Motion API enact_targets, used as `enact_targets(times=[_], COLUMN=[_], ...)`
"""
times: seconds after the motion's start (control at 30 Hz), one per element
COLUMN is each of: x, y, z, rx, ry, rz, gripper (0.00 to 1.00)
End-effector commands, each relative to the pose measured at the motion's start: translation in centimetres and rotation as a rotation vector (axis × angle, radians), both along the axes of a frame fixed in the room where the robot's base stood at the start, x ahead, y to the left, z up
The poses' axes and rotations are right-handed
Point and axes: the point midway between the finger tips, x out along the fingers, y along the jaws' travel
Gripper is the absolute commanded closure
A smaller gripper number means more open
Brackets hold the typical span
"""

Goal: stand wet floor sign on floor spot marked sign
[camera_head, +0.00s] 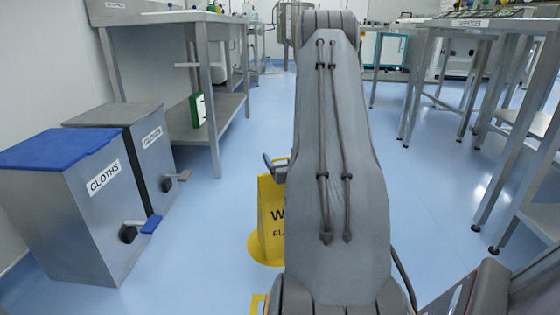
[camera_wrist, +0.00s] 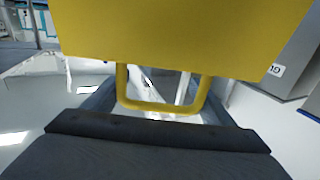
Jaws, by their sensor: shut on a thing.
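The yellow wet floor sign (camera_head: 271,205) is upright in the head view, its right part hidden behind my arm. Only the start of its dark lettering shows. A round yellow patch (camera_head: 258,250) lies on the floor at its lower end; I cannot tell whether the sign touches it, and no label on it is readable. In the wrist view the sign's yellow panel (camera_wrist: 185,40) fills the top, with its handle loop (camera_wrist: 160,108) below. My gripper (camera_head: 276,165) is shut on the sign at its top end; the fingertips are partly hidden.
Two metal pedal bins, one with a blue lid (camera_head: 55,148) and one with a grey lid (camera_head: 115,115), stand at left beside a steel bench (camera_head: 165,17). Steel tables (camera_head: 480,25) line the right. A yellow piece (camera_head: 257,304) shows at the bottom. The blue floor between is clear.

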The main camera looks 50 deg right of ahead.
Motion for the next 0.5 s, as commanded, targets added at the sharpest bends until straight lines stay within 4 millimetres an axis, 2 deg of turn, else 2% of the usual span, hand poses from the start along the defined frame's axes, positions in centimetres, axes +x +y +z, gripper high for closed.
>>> enact_targets(times=[0.27, 0.3, 0.4, 0.5], x=[0.03, 0.00, 0.00, 0.00], y=[-0.01, 0.01, 0.02, 0.03], z=[0.04, -0.05, -0.03, -0.04], rx=[-0.002, -0.001, -0.001, -0.001], ry=[-0.001, 0.000, 0.000, 0.000], rz=[0.000, 0.001, 0.001, 0.001], gripper=[0.83, 0.17, 0.03, 0.03])
